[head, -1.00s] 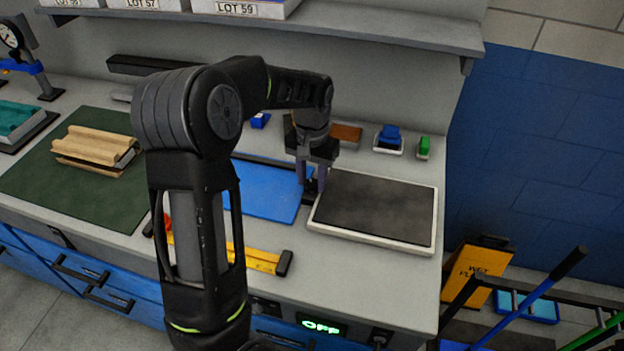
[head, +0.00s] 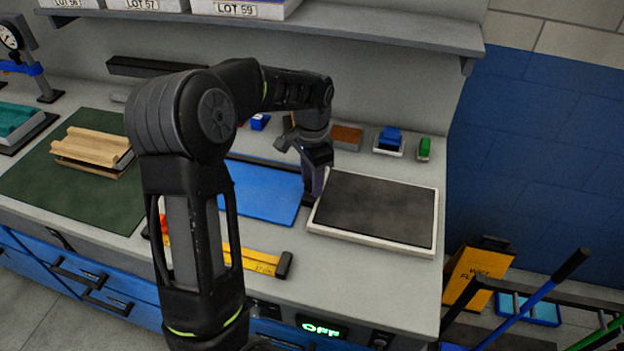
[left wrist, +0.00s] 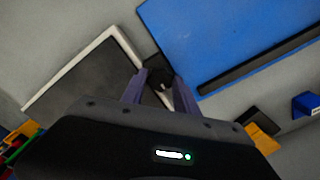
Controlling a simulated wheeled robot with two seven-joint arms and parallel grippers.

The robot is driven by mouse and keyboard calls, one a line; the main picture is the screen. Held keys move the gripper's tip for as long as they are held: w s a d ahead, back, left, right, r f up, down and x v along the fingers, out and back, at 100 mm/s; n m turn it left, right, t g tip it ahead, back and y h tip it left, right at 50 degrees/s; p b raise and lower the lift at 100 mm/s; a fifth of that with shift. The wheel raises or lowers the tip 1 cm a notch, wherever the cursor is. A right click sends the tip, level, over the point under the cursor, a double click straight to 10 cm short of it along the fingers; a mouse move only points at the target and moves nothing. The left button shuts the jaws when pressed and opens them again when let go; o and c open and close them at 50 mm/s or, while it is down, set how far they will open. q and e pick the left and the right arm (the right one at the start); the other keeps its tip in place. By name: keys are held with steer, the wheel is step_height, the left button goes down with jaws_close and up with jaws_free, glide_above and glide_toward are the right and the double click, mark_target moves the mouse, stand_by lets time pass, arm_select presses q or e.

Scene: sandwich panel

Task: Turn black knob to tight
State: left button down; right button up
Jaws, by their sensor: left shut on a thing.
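My left gripper (head: 312,192) points down at the bench between a blue mat and a white-rimmed dark plate. It is shut on the black knob (left wrist: 156,68), which shows between its two purple-grey fingers in the left wrist view, where the gripper (left wrist: 160,84) fills the lower part. In the head view the fingers hide most of the knob. No tight mark is readable. My right gripper is not in view.
The blue mat (head: 258,190) lies left of the gripper and the dark plate (head: 378,208) right of it. A yellow level (head: 250,259) lies in front. Small blue and green items (head: 424,148) stand behind. A shelf (head: 380,32) hangs above the bench.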

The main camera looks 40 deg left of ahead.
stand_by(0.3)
arm_select(q)
steer(key=c, duration=0.9)
jaws_free()
steer(key=shift+c, duration=0.2)
steer(key=shift+r, duration=0.1)
step_height(320, 180, up, 8)
steer(key=shift+f+b, duration=0.15)
steer(key=shift+b, duration=0.25)
steer(key=shift+f, duration=0.1)
